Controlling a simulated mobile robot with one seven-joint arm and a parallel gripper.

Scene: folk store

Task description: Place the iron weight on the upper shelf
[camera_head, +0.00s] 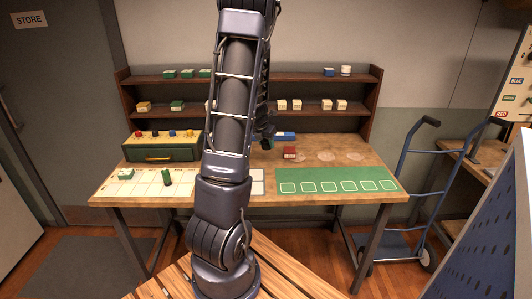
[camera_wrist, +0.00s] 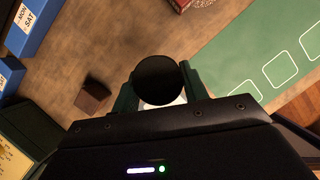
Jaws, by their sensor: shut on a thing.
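In the wrist view, my gripper (camera_wrist: 158,88) is shut on a dark round iron weight (camera_wrist: 158,76), with one green finger on each side of it. The weight is seen from its round end, above the wooden table. In the head view my arm hides most of the gripper, and the weight cannot be made out clearly. The upper shelf (camera_head: 297,79) runs along the back of the table. It bears green boxes (camera_head: 187,73) at left, and a blue-and-white box (camera_head: 328,72) and a white cup (camera_head: 346,71) at right. Its middle is partly hidden by my arm.
The lower shelf (camera_head: 315,107) holds several small boxes. On the table (camera_head: 340,148) are a green drawer box (camera_head: 160,152), blue day-marked boxes (camera_wrist: 38,22), a red box (camera_head: 290,153), a small brown block (camera_wrist: 92,96) and a green mat (camera_head: 335,176). A hand truck (camera_head: 405,185) stands right.

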